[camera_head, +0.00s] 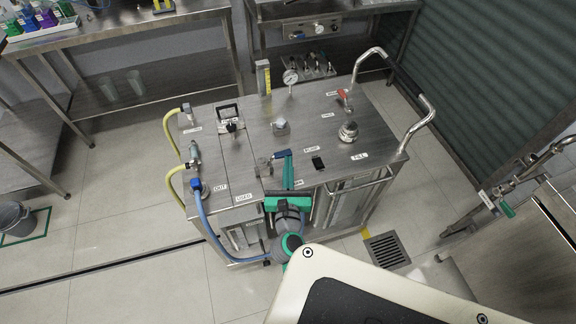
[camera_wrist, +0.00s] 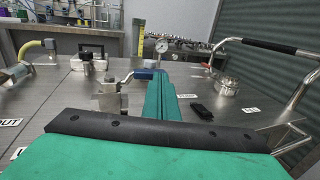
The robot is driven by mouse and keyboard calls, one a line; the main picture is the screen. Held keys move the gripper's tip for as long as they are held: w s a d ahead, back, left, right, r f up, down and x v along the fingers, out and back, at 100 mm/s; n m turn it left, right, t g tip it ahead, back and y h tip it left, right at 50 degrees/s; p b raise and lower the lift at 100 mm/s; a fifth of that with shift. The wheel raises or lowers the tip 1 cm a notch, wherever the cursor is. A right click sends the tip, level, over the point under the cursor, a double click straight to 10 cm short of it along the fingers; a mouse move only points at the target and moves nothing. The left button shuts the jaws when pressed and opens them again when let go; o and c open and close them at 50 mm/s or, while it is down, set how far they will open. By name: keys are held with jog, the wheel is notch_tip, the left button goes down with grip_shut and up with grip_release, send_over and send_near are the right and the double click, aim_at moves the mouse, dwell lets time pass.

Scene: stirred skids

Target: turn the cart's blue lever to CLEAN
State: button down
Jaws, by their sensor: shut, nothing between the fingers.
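The steel cart (camera_head: 250,140) stands in the middle of the head view. On its top near the front edge is a valve (camera_head: 264,166) with a blue lever (camera_head: 297,151), pointing right and slightly back. In the wrist view the valve body (camera_wrist: 110,98) is left of my fingers and the blue lever (camera_wrist: 148,73) runs behind their tips. My gripper (camera_head: 287,154) is shut and empty, its green fingers over the cart top beside the lever. They partly cover the lever; I cannot tell whether they touch it. A USED label (camera_head: 244,197) lies left of the valve. No CLEAN label is readable.
A black rectangular piece (camera_head: 318,163) lies right of my fingers. A red-handled valve (camera_head: 344,96), a round cap (camera_head: 348,131) and a gauge (camera_head: 290,77) stand on the cart. A blue hose (camera_head: 205,222) hangs at its left front. Bent handrails (camera_head: 418,125) rise at right.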

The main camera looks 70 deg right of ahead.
jog(key=shift+s, duration=0.1)
jog(key=shift+a, duration=0.2)
jog(key=s+d+v, duration=0.1)
jog(key=s+v, duration=0.2)
jog(key=v, duration=1)
jog(key=shift+d, duration=0.1)
